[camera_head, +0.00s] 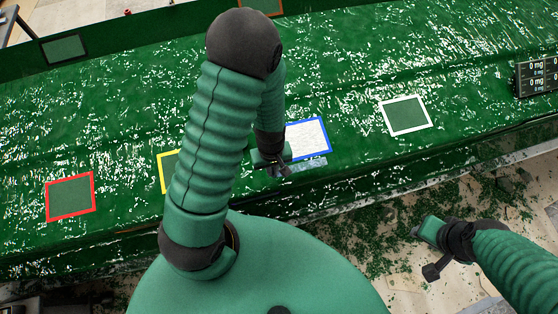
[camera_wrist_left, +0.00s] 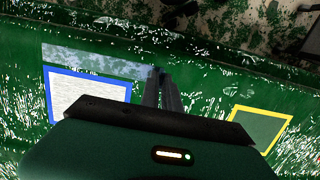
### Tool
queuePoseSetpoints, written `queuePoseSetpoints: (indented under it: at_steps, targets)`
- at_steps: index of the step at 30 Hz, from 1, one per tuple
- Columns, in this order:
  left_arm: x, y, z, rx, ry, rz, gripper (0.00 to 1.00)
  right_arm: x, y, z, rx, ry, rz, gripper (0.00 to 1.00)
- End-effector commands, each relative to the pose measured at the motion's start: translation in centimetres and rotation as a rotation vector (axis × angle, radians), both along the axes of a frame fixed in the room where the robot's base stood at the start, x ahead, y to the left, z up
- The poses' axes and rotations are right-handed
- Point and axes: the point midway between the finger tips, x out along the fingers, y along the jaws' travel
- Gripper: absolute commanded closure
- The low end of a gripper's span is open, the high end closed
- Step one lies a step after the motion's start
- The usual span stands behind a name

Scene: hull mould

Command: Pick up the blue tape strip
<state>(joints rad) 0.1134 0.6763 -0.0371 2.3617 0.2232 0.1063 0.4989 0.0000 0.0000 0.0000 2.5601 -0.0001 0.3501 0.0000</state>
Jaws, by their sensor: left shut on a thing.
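The pale, mottled blue tape strip (camera_head: 309,164) lies along the near edge of the blue-framed white panel. It also shows in the left wrist view (camera_wrist_left: 92,62) as a long band beside that panel. My left gripper (camera_head: 283,171) is low over the green surface at the strip's left end in the head view. In the left wrist view its fingers (camera_wrist_left: 159,76) are together at the strip's end, shut on it. Whether the strip is lifted clear of the surface I cannot tell. My right gripper (camera_head: 428,235) is away at the right, over the floor; its jaws are unclear.
The blue-framed white panel (camera_head: 308,136) is just beyond the strip. Yellow (camera_head: 166,170), red (camera_head: 71,198) and white (camera_head: 406,116) frames mark other patches on the glossy green hull mould (camera_head: 340,90). A dark display (camera_head: 537,76) stands at the right edge.

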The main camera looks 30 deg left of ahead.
Motion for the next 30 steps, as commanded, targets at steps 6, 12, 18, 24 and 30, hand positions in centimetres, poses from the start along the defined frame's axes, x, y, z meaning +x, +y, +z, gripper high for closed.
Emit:
queuePoseSetpoints:
  at_steps: [6, 12, 18, 24, 30]
  targets:
    - [-4.9, -0.6, 0.5, -0.002, 0.003, 0.003, 1.00, 0.0, 0.0, -0.7, 0.000, 0.000, 0.000, 0.64]
    - [-6.6, -0.6, 1.7, 0.003, 0.008, 0.001, 1.00, 0.0, 0.0, 3.7, 0.000, -0.001, 0.000, 0.64]
    - [-8.2, -1.0, 1.8, -0.001, 0.008, 0.002, 1.00, 0.0, 0.0, 7.6, 0.000, -0.001, 0.000, 0.64]
    - [-10.4, -1.2, 1.3, 0.000, 0.004, 0.002, 1.00, 0.0, 0.0, 9.1, 0.000, 0.000, 0.000, 0.64]
    - [-10.8, -1.4, 1.5, 0.000, 0.000, 0.001, 1.00, 0.0, 0.0, 9.7, 0.000, 0.000, 0.000, 0.64]
